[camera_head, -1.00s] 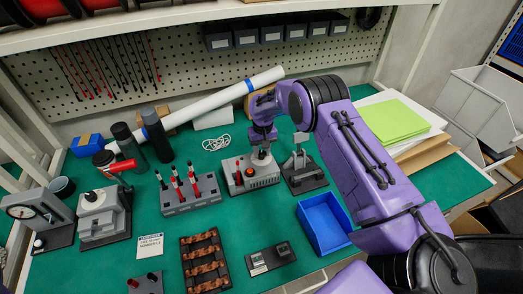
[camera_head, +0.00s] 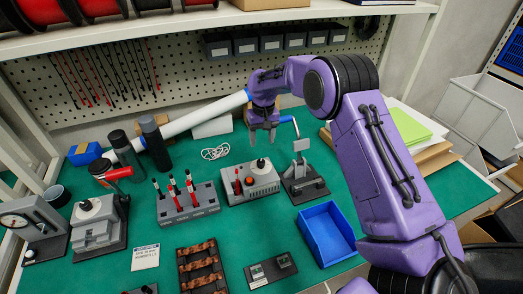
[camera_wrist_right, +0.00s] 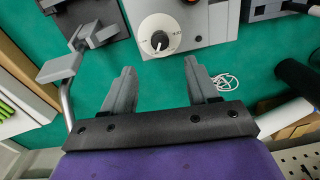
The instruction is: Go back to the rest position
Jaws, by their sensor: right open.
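My right gripper (camera_head: 263,133) is open and empty, raised above the green bench behind the grey control box (camera_head: 250,184) with its black knob and red buttons. In the right wrist view its two grey fingers (camera_wrist_right: 161,88) stand apart with nothing between them, and the box's white dial (camera_wrist_right: 158,35) shows beyond them. My left gripper is not in view.
A blue tray (camera_head: 327,233), a copper busbar rack (camera_head: 201,266) and a dark block (camera_head: 271,270) lie at the front. A screwdriver holder (camera_head: 188,205) and presses are at left. A white roll (camera_head: 190,119) lies behind. The shelf (camera_head: 200,22) overhangs the back.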

